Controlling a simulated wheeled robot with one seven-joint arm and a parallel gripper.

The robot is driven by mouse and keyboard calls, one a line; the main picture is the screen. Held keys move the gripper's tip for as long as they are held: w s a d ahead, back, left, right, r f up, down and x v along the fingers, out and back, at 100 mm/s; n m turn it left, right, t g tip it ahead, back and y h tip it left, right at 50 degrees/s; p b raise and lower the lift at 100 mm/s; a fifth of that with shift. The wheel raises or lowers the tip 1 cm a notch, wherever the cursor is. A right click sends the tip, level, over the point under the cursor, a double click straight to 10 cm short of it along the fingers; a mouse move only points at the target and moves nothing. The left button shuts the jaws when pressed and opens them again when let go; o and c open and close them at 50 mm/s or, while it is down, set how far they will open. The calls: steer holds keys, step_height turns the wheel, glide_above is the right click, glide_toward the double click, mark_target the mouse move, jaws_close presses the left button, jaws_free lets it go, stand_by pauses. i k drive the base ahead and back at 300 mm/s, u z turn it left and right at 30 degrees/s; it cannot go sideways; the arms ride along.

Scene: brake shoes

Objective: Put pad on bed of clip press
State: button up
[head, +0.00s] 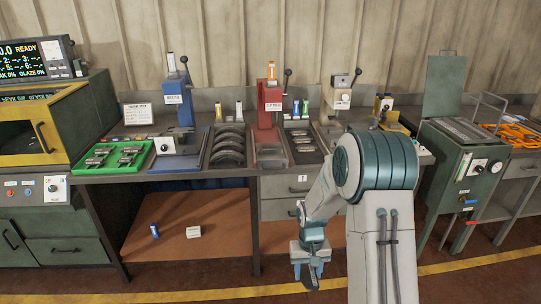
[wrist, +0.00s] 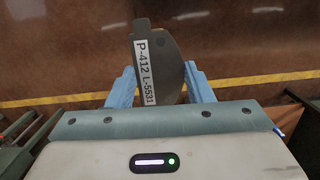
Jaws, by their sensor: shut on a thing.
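The pad (wrist: 159,62) is dark grey with a curved edge and a white label reading "P-412 L-5531". In the wrist view it stands between the two blue fingers of my gripper (wrist: 162,90), which is shut on it. In the head view my gripper (head: 306,268) hangs low in front of the bench, pointing down; the pad is hard to make out there. The clip press (head: 267,108) is the red press with a lever and a white sign, at the back of the bench. Its bed (head: 268,153) is at the base, and no pad is seen on it.
A blue press (head: 184,108) stands left of the clip press and a pale press (head: 341,100) right. A tray of curved shoes (head: 228,146) and a tray of small parts (head: 303,148) flank it. A green tray (head: 123,158) lies left. Open floor lies in front.

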mark_target(269, 147)
steer(key=u, duration=0.8)
steer(key=i, duration=1.5)
steer(key=z, duration=0.7)
